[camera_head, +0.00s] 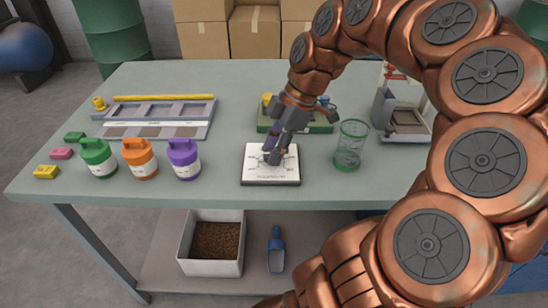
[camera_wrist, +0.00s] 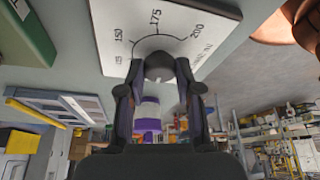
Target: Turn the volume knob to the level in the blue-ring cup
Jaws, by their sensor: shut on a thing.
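A white dial panel (camera_head: 255,173) lies on the table in front of the arm; it also shows in the wrist view (camera_wrist: 116,22). Its scale reads 150, 175 and 200, with a partly cut lower number. My gripper (camera_head: 274,157) points down at it. In the wrist view my gripper (camera_wrist: 160,75) has its fingers on both sides of the dark round volume knob (camera_wrist: 158,66) and is shut on it. The knob's pointer cannot be made out. A clear greenish cup (camera_head: 350,147) stands right of the panel; no blue ring can be made out on it.
Green (camera_head: 97,158), orange (camera_head: 139,158) and purple (camera_head: 184,158) lidded jars stand left of the panel. Behind them is a grey compartment tray (camera_head: 200,131). A green box (camera_head: 318,126) lies behind my gripper. A grey filler (camera_head: 385,106) stands right of the cup.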

